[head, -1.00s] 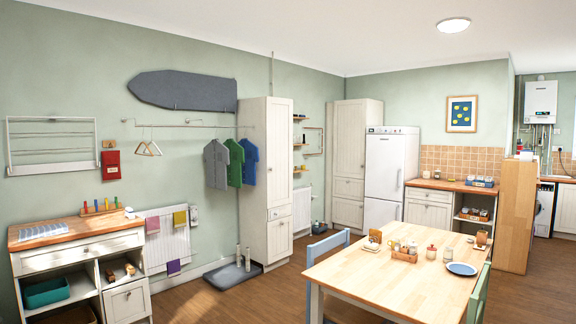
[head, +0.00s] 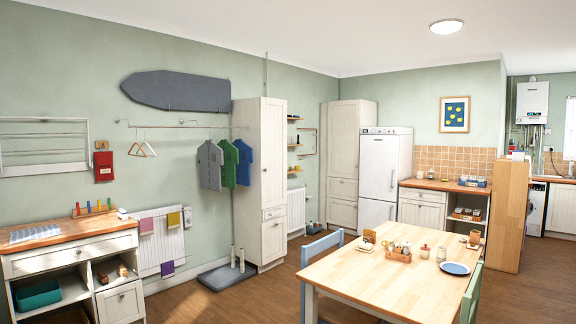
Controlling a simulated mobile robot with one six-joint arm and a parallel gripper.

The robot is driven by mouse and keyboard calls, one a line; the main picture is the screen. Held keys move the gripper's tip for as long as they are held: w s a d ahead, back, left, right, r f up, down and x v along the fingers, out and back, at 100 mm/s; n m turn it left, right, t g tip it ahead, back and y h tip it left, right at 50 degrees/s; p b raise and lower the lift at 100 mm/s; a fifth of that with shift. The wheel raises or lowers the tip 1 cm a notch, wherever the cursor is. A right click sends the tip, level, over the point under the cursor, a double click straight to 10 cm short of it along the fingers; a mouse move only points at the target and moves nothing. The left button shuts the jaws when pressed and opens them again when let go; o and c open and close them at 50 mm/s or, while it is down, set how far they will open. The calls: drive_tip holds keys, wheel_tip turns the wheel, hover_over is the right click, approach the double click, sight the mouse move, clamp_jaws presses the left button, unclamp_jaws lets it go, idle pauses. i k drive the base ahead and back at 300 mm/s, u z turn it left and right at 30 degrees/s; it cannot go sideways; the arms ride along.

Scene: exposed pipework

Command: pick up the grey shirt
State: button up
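The grey shirt (head: 210,166) hangs from the wall rail (head: 180,125), at the left of a row of three shirts. A green shirt (head: 229,164) hangs right beside it, then a blue shirt (head: 244,162) close to the tall white cupboard. The grey shirt's left side is free, with bare wall between it and two empty hangers (head: 142,149) on the same rail. My gripper does not show in the head view.
A wooden table (head: 350,281) with small items and a blue chair (head: 318,246) stand at the front right. A grey floor tray (head: 226,276) lies below the shirts. A radiator (head: 160,242) and white sideboard (head: 75,262) are at left.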

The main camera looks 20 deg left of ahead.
sight(210, 156)
drive_tip(key=u, duration=1.3)
